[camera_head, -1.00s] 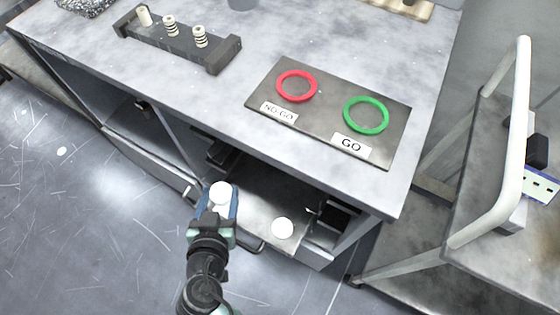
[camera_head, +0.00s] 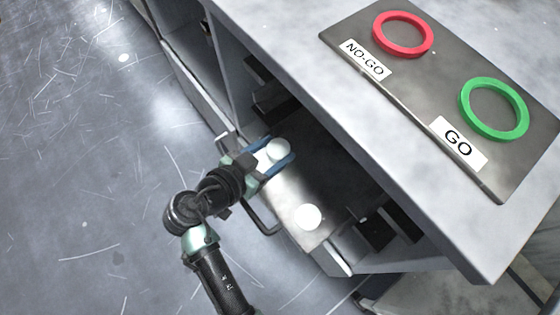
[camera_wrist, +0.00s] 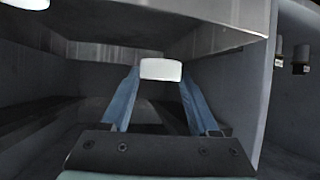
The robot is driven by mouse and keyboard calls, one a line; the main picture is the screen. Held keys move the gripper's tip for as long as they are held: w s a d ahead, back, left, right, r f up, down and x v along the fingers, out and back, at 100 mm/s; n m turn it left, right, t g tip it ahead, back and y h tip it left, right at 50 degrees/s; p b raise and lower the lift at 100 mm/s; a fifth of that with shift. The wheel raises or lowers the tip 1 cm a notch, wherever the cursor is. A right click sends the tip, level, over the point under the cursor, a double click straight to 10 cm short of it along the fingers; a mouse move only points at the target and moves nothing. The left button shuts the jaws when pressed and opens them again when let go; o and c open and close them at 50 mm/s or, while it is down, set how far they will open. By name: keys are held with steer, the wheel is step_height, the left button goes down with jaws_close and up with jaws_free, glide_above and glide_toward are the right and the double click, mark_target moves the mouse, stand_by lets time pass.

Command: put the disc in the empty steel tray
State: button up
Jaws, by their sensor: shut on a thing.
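My gripper (camera_head: 278,158) reaches in at the open front of the bench with its blue fingers shut on a white disc (camera_head: 279,149). In the wrist view the disc (camera_wrist: 161,69) sits between the fingertips. A second white disc (camera_head: 307,217) lies on a pulled-out steel-grey tray or drawer (camera_head: 325,180), to the lower right of my gripper. In the head view the held disc appears over the left part of that surface; its height above it is unclear. I cannot pick out a separate empty steel tray.
The bench top overhangs the opening. On it a dark plate (camera_head: 400,100) carries a red ring (camera_head: 403,33) by a NO-GO label and a green ring (camera_head: 494,108) by a GO label. Dark blocks (camera_head: 375,232) stand inside the opening. The floor at left is clear.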

steer(key=shift+f+b, duration=0.9)
steer(key=shift+f, duration=2.05)
steer(key=shift+f, duration=0.2)
steer(key=o, duration=1.4)
steer(key=shift+r, duration=0.1)
steer(key=shift+o, duration=0.2)
steer(key=shift+r, duration=0.1)
steer(key=shift+s+a+r, duration=0.15)
steer(key=shift+a+r, duration=0.05)
steer(key=p+v, duration=0.2)
steer(key=v, duration=0.9)
steer(key=shift+s+a+r+p, duration=0.1)
steer(key=shift+s+p, duration=0.05)
steer(key=shift+p, duration=0.25)
